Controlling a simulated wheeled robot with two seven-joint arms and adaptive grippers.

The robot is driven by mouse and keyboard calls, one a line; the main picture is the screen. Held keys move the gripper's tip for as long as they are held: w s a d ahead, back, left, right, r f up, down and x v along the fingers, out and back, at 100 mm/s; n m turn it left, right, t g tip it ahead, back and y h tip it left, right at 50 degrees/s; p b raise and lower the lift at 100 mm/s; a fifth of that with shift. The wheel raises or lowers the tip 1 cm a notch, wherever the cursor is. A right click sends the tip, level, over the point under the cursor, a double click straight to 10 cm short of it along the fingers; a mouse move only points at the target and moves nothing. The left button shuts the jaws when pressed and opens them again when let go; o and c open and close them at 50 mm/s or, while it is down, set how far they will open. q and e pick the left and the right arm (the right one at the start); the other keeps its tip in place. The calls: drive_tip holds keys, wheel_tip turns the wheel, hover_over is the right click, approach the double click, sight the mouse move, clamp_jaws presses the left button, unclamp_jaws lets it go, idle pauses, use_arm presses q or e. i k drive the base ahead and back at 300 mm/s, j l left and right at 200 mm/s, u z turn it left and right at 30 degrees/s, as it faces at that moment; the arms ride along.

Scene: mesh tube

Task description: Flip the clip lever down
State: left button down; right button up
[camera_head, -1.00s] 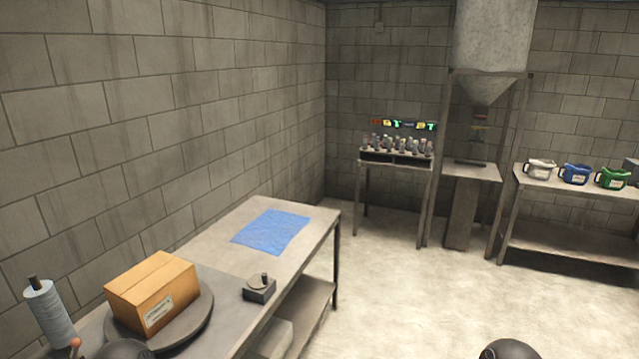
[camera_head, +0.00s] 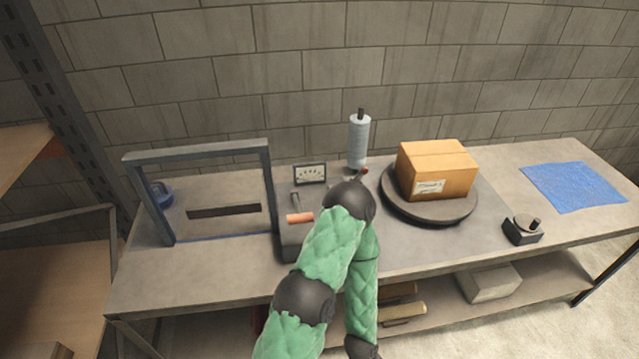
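On the bench, a dark device with a short upright metal rod and an orange grip (camera_head: 300,217) stands left of my arm. A small red-orange knob (camera_head: 363,171) shows just above my arm's dark joint, beside the foot of a grey-blue mesh-like roll on an upright post (camera_head: 359,140). I cannot tell which of the two is the clip lever. My green-sleeved arm rises from the bottom, bends at a dark joint and comes back down, hiding part of the bench. Neither of my grippers shows.
A metal frame (camera_head: 268,185) stands on the bench's left, with a gauge (camera_head: 310,173) beside it. A cardboard box (camera_head: 437,169) sits on a round dark plate (camera_head: 398,207). Further right are a small knobbed block (camera_head: 523,230) and blue mesh (camera_head: 573,187). Shelving stands left.

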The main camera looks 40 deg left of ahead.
sight(365, 170)
drive_tip(key=u, duration=1.25)
drive_tip(key=i+l+u, duration=0.1)
drive_tip(key=u, duration=0.2)
drive_tip(key=i+l+u, duration=0.1)
drive_tip(key=l+u, duration=0.15)
drive_tip(key=l, duration=0.1)
